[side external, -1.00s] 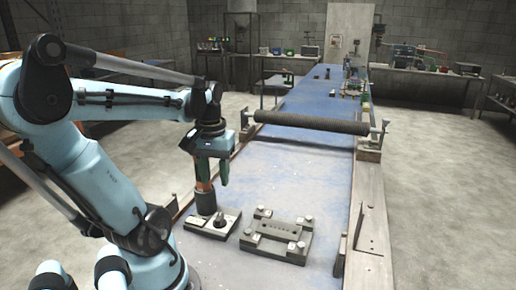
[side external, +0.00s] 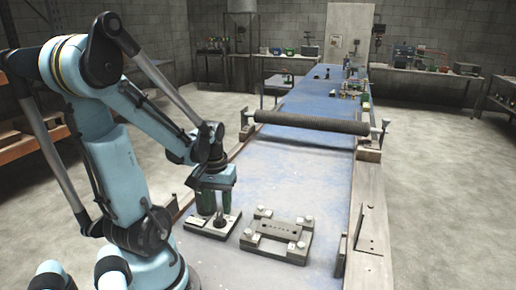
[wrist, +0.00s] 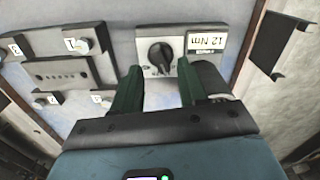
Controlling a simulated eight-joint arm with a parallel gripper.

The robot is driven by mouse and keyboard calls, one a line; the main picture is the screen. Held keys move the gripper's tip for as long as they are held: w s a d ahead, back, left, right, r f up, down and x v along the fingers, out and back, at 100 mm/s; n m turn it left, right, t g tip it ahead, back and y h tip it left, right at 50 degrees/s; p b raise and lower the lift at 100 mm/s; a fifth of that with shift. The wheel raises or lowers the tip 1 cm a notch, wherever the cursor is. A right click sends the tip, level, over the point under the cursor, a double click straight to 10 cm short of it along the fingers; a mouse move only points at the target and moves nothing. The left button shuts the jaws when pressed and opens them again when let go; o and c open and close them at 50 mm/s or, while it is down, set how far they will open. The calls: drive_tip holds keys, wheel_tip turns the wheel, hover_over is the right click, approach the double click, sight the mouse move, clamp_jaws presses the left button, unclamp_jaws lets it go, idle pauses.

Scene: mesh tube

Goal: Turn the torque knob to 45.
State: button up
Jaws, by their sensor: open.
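The torque knob (wrist: 160,56) is a dark round dial on a light plate (wrist: 178,72) in the wrist view. In the side view the knob (side external: 220,219) is small on the same plate (side external: 197,224). A white display (wrist: 206,41) beside it reads what looks like 12 Nm, upside down. My gripper (wrist: 159,70) is open, its two green fingers on either side of the knob, and the tips appear just short of it. Contact cannot be told. In the side view my gripper (side external: 216,208) points down low over the plate.
A dark cylinder (wrist: 210,82) stands close by the right finger, partly hidden. A grey fixture (side external: 276,236) with several corner posts sits beside the plate; it also shows in the wrist view (wrist: 62,78). A roller (side external: 310,122) spans the blue bench farther back.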

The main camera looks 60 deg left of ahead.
sight(219, 218)
drive_tip(key=shift+f, duration=1.7)
